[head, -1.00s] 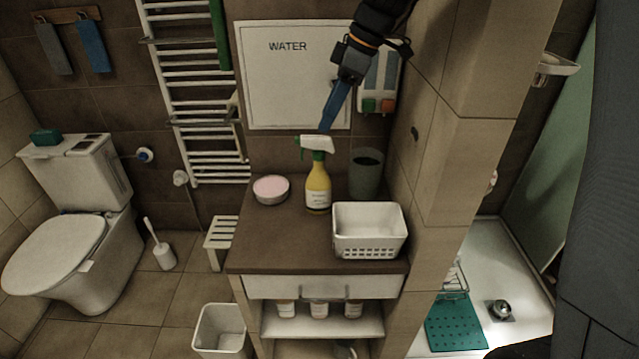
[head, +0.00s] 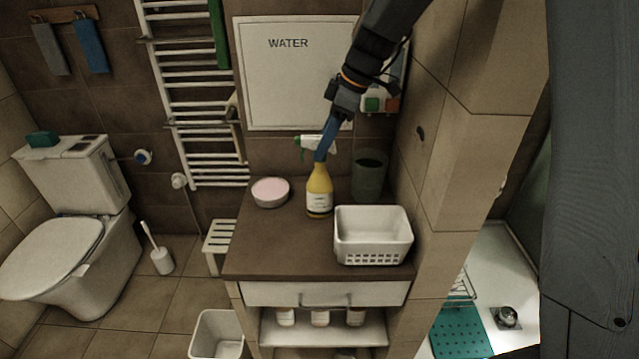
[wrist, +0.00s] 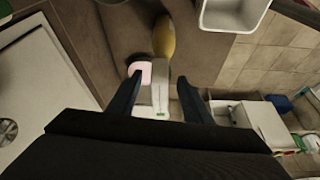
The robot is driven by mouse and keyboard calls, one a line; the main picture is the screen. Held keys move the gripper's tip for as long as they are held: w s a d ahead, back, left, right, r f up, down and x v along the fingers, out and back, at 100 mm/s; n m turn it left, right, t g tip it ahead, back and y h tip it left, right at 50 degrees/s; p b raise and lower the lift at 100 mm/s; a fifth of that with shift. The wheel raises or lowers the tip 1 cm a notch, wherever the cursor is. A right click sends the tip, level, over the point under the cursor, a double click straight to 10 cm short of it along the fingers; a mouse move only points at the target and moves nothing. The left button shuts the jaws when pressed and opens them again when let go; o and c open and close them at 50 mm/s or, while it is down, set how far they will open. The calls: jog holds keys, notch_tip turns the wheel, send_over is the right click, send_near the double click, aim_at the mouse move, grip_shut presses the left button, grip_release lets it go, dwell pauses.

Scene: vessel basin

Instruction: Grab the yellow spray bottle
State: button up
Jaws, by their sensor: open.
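The yellow spray bottle (head: 319,192) stands upright on the brown counter, with a white and green spray head. My gripper (head: 322,150) is at the height of its spray head, and its blue fingers cover part of the head and neck in the head view. In the wrist view, my open gripper (wrist: 158,98) has one finger on each side of the white spray head (wrist: 160,92). The yellow body (wrist: 163,38) shows beyond the fingertips. I cannot tell whether either finger touches the bottle.
A white basket (head: 373,237) stands in front of the bottle to the right. A dark grey cup (head: 369,176) is behind right, beside the tiled wall. A round pink-topped tin (head: 270,192) is to the left. The counter's front left (head: 265,248) is clear.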

aim_at(316, 178)
jog(key=shift+p+x, duration=0.45)
jog(key=shift+x, duration=1.05)
grip_shut()
jog(key=shift+r, duration=0.1)
